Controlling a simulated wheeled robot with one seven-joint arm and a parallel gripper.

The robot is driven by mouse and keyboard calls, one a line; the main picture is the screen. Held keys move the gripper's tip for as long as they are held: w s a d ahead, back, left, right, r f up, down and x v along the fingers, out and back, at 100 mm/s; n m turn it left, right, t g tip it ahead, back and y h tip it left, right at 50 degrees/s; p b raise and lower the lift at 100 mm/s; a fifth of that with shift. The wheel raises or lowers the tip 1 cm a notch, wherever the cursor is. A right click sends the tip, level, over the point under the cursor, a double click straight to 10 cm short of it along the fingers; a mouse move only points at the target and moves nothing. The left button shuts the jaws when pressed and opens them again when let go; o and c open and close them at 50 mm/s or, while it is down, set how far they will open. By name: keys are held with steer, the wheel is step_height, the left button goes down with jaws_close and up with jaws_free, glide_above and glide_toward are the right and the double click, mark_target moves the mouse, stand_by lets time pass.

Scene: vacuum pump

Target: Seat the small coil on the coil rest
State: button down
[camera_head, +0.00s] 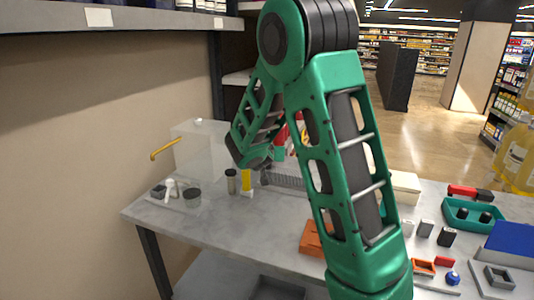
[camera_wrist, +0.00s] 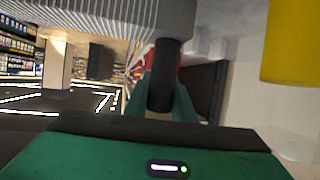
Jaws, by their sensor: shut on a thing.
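In the wrist view my gripper (camera_wrist: 165,102) has its green fingers on both sides of a dark upright cylinder, probably the small coil (camera_wrist: 165,72). It is shut on this cylinder. The cylinder's far end lies close to a grey ribbed block (camera_wrist: 100,14); I cannot tell if they touch. In the head view my forearm hides most of the gripper and the held cylinder. The gripper end is over the back of the table, near the ribbed block (camera_head: 284,181). I cannot make out the coil rest for certain.
Left on the grey table (camera_head: 228,233) stand a pale block (camera_head: 200,143) with a yellow pipe, a grey cup (camera_head: 192,197), a dark jar (camera_head: 231,182) and a yellow block (camera_head: 246,181). Right are an orange block (camera_head: 311,240), a green tray (camera_head: 462,222) and several small parts. The front left is clear.

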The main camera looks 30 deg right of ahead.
steer(key=shift+f, duration=1.1)
stand_by(1.2)
steer(key=c, duration=1.4)
jaws_free()
steer(key=shift+c, duration=0.2)
step_height(320, 180, up, 9)
stand_by(0.6)
